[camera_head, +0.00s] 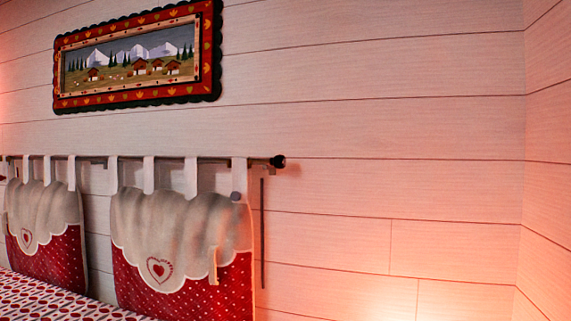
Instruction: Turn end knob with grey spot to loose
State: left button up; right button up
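A dark round end knob (278,162) sits on the right end of a thin horizontal rod (215,158) fixed along the plank wall. I cannot make out a grey spot on the knob at this size. A small blue-grey round spot (236,197) shows lower down, at the upper right of the right hanging cushion. Neither of my grippers is in view, and nothing touches the knob.
Two red and cream cushions (66,258) (130,277) hang by white loops from the rod. A dark upright bar (262,232) stands below the knob. A framed mountain picture (138,58) hangs above. The patterned bed cover (45,296) is lower left. Wall right of the knob is bare.

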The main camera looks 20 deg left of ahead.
aim_at(280, 162)
jog(key=z, duration=0.25)
jog(key=i, duration=0.8)
jog(key=u, duration=1.3)
